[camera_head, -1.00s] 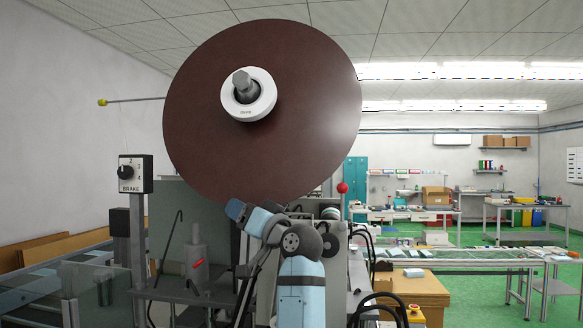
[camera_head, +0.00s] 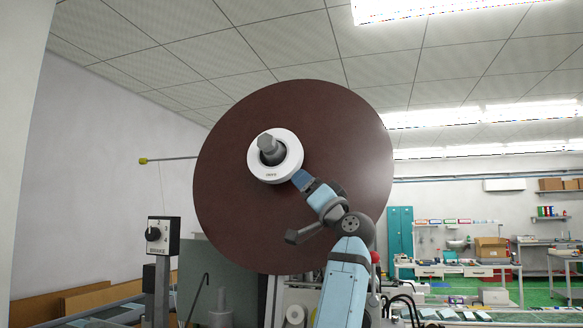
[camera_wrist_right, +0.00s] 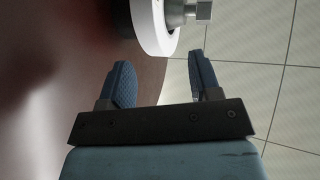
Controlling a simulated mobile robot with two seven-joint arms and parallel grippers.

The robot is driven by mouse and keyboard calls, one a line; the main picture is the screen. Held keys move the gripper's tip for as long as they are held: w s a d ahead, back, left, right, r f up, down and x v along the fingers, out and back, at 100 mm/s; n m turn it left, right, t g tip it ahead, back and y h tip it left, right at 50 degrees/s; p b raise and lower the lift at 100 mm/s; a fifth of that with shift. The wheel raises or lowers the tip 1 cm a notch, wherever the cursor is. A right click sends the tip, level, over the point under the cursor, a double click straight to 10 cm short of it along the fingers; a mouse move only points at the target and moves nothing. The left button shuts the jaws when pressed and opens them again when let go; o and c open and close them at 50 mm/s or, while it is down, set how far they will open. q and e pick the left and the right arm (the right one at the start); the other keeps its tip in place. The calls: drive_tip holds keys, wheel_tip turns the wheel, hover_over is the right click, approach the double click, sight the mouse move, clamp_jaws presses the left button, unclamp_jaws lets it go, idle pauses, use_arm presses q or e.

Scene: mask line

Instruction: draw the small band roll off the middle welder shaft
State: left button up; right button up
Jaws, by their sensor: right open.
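The small band roll (camera_head: 282,171) is a white ring around the grey welder shaft (camera_head: 268,145), in front of a large dark brown disc (camera_head: 340,130). In the right wrist view the roll (camera_wrist_right: 150,25) and the shaft's end (camera_wrist_right: 192,12) show at the top, beyond the fingertips. My right gripper (camera_head: 301,180) is just below and right of the roll. In the right wrist view its two blue fingers (camera_wrist_right: 160,62) are apart with nothing between them; the roll lies ahead of the gap. Contact with the roll cannot be told. My left gripper is not in view.
A brake box (camera_head: 163,236) with a knob stands on a post at the left. A thin rod with a yellow tip (camera_head: 143,161) sticks out left of the disc. Another white roll (camera_head: 296,315) sits low beneath the disc. Open space lies around the shaft's free end.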

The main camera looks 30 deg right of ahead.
sight(292, 171)
drive_tip(key=p+x, duration=0.1)
drive_tip(key=x, duration=0.1)
drive_tip(key=p+x, duration=0.1)
drive_tip(key=x, duration=0.1)
drive_tip(key=p+x, duration=0.1)
drive_tip(key=x, duration=0.2)
drive_tip(key=shift+w+d+f, duration=0.1)
drive_tip(key=shift+w+d, duration=0.15)
drive_tip(key=shift+d, duration=0.2)
drive_tip(key=shift+x, duration=0.9)
drive_tip(key=shift+w+d+p, duration=0.15)
drive_tip(key=shift+w+p, duration=0.15)
drive_tip(key=c, duration=0.7)
drive_tip(key=shift+s+h, duration=0.1)
drive_tip(key=shift+h, duration=0.2)
drive_tip(key=shift+s+a+r, duration=0.1)
drive_tip(key=shift+a+r, duration=0.15)
